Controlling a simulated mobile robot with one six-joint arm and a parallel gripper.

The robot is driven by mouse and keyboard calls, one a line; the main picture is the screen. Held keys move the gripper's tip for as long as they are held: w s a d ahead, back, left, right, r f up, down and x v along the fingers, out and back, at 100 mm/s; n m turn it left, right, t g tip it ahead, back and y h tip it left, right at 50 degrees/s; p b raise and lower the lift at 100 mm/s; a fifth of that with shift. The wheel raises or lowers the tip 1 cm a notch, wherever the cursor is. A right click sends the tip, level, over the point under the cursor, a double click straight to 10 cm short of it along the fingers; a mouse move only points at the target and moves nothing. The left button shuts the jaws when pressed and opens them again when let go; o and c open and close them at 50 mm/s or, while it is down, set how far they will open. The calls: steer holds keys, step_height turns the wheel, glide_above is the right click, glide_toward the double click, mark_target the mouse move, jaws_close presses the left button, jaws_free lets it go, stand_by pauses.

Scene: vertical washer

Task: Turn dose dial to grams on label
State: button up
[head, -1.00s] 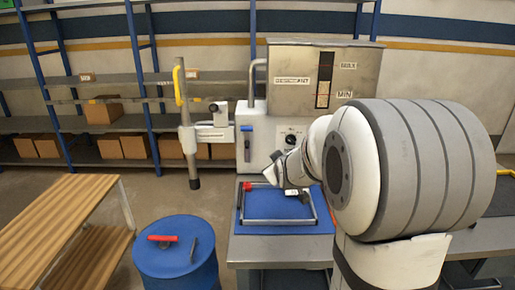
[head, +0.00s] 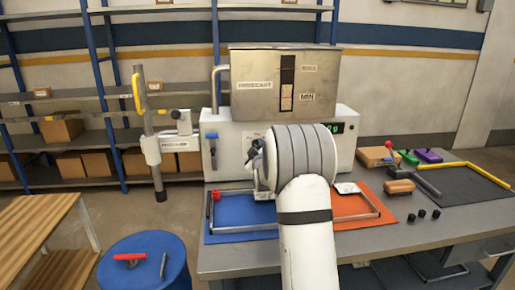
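The white dosing machine (head: 346,150) stands at the back of the bench under a metal hopper (head: 240,100). The dial's pale face plate (head: 254,134) shows on its front panel, just above my gripper. The dial knob is mostly hidden, and its setting cannot be read. My gripper (head: 257,158) is in front of the panel, close to the dial; I cannot tell whether it touches it or whether its fingers are open. A green-lit display (head: 335,128) is on the machine's right side, too small to read surely. I cannot make out a label giving grams.
A blue mat (head: 232,212) and an orange mat (head: 350,206) with metal frames lie in front of the machine. Small coloured items and a black mat (head: 470,183) are at the right. A blue drum (head: 150,268) stands at the left. A yellow-handled post (head: 137,95) rises left of the machine.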

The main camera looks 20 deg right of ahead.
steer(key=shift+w, duration=0.25)
jaws_close()
